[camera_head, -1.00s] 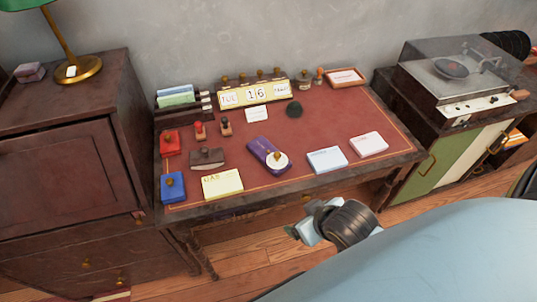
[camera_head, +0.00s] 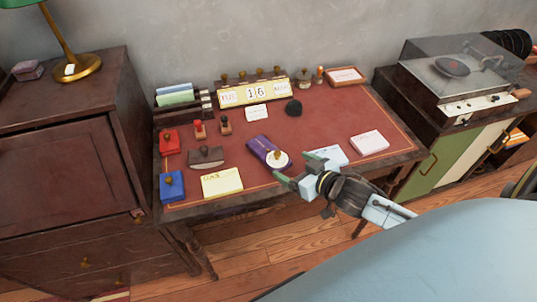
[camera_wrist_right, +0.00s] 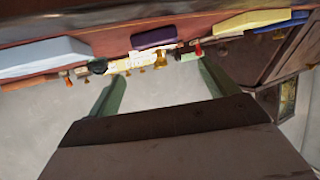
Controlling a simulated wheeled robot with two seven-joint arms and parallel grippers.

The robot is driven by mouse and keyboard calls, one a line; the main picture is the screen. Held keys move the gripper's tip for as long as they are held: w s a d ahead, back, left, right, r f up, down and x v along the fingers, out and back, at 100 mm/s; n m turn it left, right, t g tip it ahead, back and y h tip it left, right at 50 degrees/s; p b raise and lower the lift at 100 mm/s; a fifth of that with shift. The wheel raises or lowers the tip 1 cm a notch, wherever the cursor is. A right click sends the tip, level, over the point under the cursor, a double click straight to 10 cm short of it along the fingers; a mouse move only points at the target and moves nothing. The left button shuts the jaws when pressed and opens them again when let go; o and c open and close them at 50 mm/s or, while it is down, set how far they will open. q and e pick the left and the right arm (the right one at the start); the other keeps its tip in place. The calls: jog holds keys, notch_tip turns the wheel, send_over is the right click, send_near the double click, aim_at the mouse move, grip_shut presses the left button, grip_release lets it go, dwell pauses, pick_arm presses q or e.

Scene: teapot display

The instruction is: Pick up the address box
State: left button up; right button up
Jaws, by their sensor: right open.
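I cannot tell for sure which desk item is the address box, as no label reads clearly. A purple box (camera_head: 260,144) lies near the desk's front middle, with a round white piece and stamp (camera_head: 278,157) at its near end. A light blue pad (camera_head: 333,152) is partly hidden behind my right gripper (camera_head: 295,168), which is open and empty at the desk's front edge, right of the purple box. The wrist view shows my right gripper's green fingers (camera_wrist_right: 162,85) spread, with the purple box (camera_wrist_right: 154,37) beyond. My left gripper is not in view.
A yellow pad (camera_head: 222,183), blue box (camera_head: 172,186), red box (camera_head: 169,141) and white-pink pad (camera_head: 369,142) lie on the desk (camera_head: 340,112). A calendar block (camera_head: 255,93) and framed tray (camera_head: 346,75) stand at the back. A record player (camera_head: 455,75) is right.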

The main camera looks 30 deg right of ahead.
aim_at(278, 158)
jog(key=x, duration=0.3)
jog(key=shift+w+f+b, duration=0.2)
jog(key=shift+w+b, duration=0.1)
jog(key=shift+w, duration=0.05)
jog(key=b+x, duration=0.1)
jog(key=x, duration=0.4)
jog(key=shift+f, duration=0.15)
jog(key=shift+w+f, duration=0.1)
jog(key=shift+w, duration=0.05)
jog(key=c, duration=0.7)
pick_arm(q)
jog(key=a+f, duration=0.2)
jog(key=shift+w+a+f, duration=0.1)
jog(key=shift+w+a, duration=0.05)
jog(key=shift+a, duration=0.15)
pick_arm(e)
jog(key=c, duration=0.5)
